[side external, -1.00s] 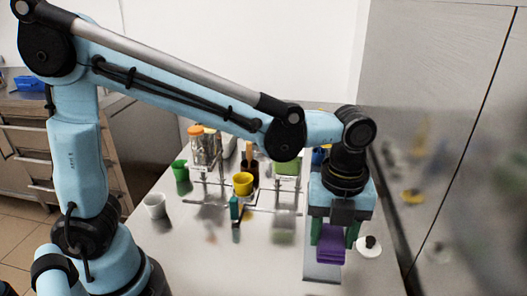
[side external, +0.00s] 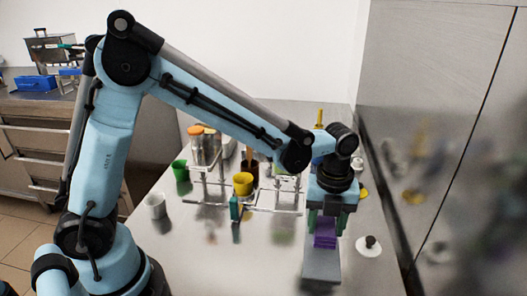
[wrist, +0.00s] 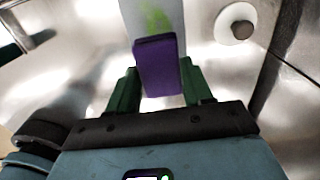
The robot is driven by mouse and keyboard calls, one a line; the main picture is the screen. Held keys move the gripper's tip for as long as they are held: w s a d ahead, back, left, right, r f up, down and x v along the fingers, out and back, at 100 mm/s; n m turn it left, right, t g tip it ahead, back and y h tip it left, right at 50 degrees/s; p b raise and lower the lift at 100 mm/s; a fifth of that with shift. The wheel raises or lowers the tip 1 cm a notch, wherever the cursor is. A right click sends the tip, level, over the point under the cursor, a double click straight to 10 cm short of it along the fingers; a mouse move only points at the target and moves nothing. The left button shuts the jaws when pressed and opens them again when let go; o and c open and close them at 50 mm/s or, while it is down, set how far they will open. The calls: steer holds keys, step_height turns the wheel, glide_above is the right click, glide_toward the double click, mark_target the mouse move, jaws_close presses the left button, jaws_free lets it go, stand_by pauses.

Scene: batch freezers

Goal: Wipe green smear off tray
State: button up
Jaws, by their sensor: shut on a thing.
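My gripper (side external: 325,228) is shut on a purple sponge block (side external: 325,239), with a green finger on each side of it. The sponge also shows in the wrist view (wrist: 158,66) between the fingers. The grey tray (side external: 321,267) lies flat on the counter under and in front of the gripper in the side view. In the wrist view, a light green smear (wrist: 154,17) shows on the tray (wrist: 130,14), just beyond the sponge's far edge. The sponge hides part of the tray there. I cannot tell whether the sponge touches the tray.
A white round lid with a dark knob (side external: 368,246) lies right of the tray. A wire rack with jars (side external: 203,147), a yellow cup (side external: 243,183), a green cup (side external: 180,171) and a white cup (side external: 155,205) stand left. A metal wall (side external: 440,120) rises at right.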

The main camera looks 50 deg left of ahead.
mark_target(326, 228)
steer(key=shift+f, duration=0.85)
step_height(326, 228, down, 2)
steer(key=shift+w+f, duration=0.1)
steer(key=shift+w, duration=0.05)
steer(key=shift+w+a, duration=0.8)
steer(key=shift+a, duration=0.1)
steer(key=shift+c, duration=0.3)
steer(key=shift+w+a, duration=1.75)
steer(key=s+d, duration=0.5)
steer(key=shift+s+d+r, duration=0.2)
steer(key=shift+r, duration=4.05)
steer(key=shift+f, duration=0.25)
